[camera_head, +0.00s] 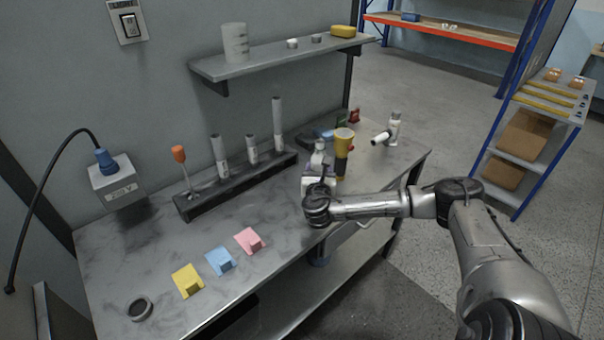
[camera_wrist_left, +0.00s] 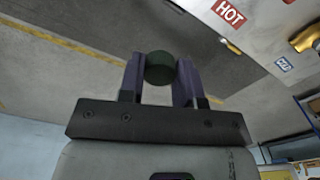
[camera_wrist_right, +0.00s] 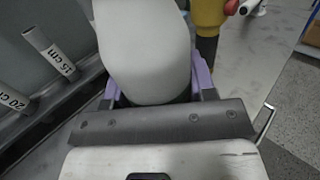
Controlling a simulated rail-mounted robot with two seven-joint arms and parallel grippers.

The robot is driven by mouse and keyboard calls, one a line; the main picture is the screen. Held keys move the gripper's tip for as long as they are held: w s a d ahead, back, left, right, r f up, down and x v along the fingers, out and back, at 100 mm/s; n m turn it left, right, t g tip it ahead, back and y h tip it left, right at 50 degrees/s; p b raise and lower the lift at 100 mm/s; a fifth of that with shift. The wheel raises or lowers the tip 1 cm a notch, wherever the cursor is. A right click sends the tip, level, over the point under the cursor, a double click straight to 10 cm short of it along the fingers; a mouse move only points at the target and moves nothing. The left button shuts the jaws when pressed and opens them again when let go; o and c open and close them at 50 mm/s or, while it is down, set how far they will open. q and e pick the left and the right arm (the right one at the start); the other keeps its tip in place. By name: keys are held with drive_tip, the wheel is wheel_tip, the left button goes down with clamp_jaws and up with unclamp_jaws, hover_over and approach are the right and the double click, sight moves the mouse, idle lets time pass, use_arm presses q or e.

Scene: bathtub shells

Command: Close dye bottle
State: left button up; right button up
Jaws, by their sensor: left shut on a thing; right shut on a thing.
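My right gripper (camera_head: 319,188) is over the workbench in the head view, its arm coming in from the right. In the right wrist view, my right gripper (camera_wrist_right: 158,88) is shut around a pale grey-white bottle (camera_wrist_right: 145,45). The bottle's upper part (camera_head: 319,156) shows behind the gripper in the head view. The left gripper is outside the head view. In the left wrist view, my left gripper (camera_wrist_left: 160,75) is shut on a small round dark green cap (camera_wrist_left: 160,67). I cannot tell the bottle's opening from these views.
A yellow-and-black tool (camera_head: 344,141) stands close behind the bottle on the workbench (camera_head: 200,230). A dark rack (camera_head: 238,183) holds labelled tubes. A wall shelf (camera_head: 285,57) overhangs the back.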

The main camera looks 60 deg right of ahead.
use_arm(q)
drive_tip(key=shift+r+p, duration=0.4)
drive_tip(key=shift+r, duration=0.2)
use_arm(e)
drive_tip(key=shift+s+d+r, duration=0.3)
drive_tip(key=shift+s+r, duration=0.3)
drive_tip(key=shift+s, duration=0.3)
drive_tip(key=shift+s+d+r, duration=0.25)
drive_tip(key=shift+s+r, duration=0.3)
drive_tip(key=shift+s, duration=0.3)
use_arm(q)
drive_tip(key=shift+a, duration=0.1)
use_arm(e)
drive_tip(key=o, duration=0.5)
drive_tip(key=c, duration=0.7)
